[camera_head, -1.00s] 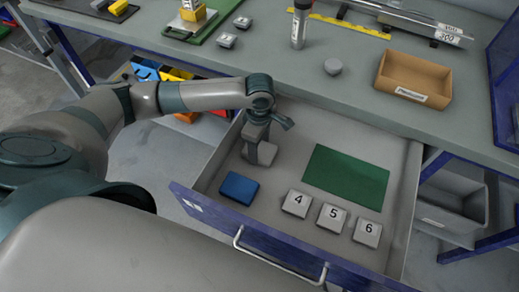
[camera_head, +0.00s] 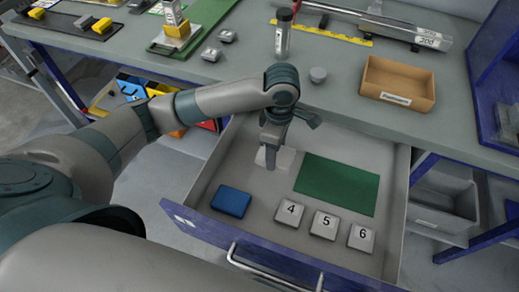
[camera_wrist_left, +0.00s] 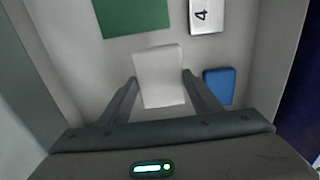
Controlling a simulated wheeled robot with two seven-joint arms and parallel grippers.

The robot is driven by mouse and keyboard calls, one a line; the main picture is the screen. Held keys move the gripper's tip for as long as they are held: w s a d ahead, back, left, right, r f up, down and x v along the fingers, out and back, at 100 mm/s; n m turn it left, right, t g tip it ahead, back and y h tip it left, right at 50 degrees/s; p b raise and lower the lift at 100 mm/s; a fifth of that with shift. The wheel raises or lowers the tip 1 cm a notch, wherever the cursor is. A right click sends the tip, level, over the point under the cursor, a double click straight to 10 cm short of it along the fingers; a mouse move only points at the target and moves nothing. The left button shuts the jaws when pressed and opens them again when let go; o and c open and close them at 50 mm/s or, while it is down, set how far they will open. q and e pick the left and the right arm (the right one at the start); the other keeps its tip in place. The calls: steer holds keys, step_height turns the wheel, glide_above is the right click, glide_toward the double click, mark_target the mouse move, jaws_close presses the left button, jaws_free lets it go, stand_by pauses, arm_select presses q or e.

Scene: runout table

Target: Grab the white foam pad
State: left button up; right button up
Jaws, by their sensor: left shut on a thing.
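The white foam pad (camera_wrist_left: 159,78) is between the two fingers of my left gripper (camera_wrist_left: 160,88) in the left wrist view. In the head view the pad (camera_head: 284,160) shows partly behind the gripper (camera_head: 269,160), inside the open drawer (camera_head: 258,210). My left gripper is shut on the pad. The pad appears tilted in the wrist view; I cannot tell how far it is above the drawer floor. My right gripper is not in view.
In the drawer lie a blue pad (camera_head: 231,201), a green mat (camera_head: 337,184) and tiles marked 4 (camera_head: 289,212), 5 (camera_head: 324,224) and 6 (camera_head: 361,238). The worktop (camera_head: 345,95) above holds a cardboard tray (camera_head: 398,84) and a clear tube (camera_head: 283,34).

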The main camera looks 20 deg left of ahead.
mark_target(287, 158)
arm_select(q)
steer(key=shift+d+r, duration=0.5)
steer(key=shift+d, duration=0.35)
steer(key=shift+d+r, duration=0.5)
steer(key=shift+d, duration=0.3)
